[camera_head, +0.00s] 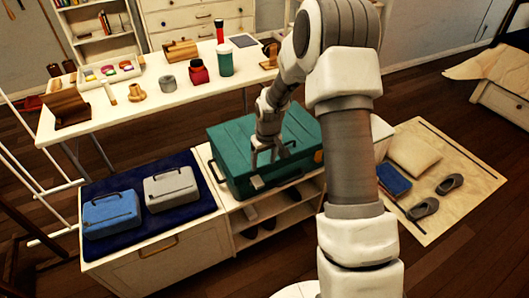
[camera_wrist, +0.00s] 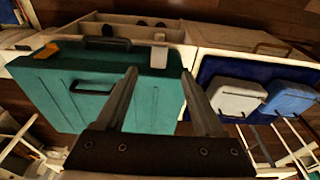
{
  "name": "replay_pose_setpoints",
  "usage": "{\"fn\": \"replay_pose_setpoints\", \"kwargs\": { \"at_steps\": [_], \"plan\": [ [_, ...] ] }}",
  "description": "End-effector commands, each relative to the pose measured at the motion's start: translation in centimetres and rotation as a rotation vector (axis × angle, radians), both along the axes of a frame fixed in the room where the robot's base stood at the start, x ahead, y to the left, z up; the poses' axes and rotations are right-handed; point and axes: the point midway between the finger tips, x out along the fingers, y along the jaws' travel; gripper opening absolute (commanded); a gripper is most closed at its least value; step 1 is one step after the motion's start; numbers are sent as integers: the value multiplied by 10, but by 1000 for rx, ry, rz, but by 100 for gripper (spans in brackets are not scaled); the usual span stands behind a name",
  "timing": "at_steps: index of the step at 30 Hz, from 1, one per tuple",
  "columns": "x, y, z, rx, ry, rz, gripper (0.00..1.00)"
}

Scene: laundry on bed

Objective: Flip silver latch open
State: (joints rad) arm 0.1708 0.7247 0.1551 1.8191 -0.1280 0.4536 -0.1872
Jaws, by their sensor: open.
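A teal suitcase (camera_head: 230,146) lies closed on the white bench. It also fills the left of the wrist view (camera_wrist: 60,105). A small silver latch (camera_head: 257,182) is on its front edge, and an orange latch (camera_head: 318,157) is near its right end. In the wrist view the silver latch (camera_wrist: 159,57) shows just beyond and between my fingertips, and the orange latch (camera_wrist: 46,52) is far left. My gripper (camera_head: 264,160) is open and empty above the suitcase's front part; in the wrist view its fingers (camera_wrist: 159,72) point toward the silver latch. I cannot tell whether they touch anything.
A dark handle (camera_wrist: 108,43) stands on the suitcase's front edge between the latches. Blue (camera_head: 111,213) and grey (camera_head: 171,188) cases sit on a navy cushion (camera_head: 135,228) to the left. A cluttered white table (camera_head: 190,100) stands behind. Shoes and a pillow lie on a mat at right.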

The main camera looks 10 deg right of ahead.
Motion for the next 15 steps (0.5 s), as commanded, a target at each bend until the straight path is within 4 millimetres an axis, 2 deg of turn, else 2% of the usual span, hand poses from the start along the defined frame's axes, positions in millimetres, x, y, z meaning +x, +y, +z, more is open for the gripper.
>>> {"fn": "replay_pose_setpoints", "kwargs": {
  "at_steps": [1,6,15],
  "plan": [
    [-1,0,10,0,-3,0,70],
    [-4,-1,27,0,-1,0,70],
    [-5,-1,30,0,0,0,70]
  ]
}}
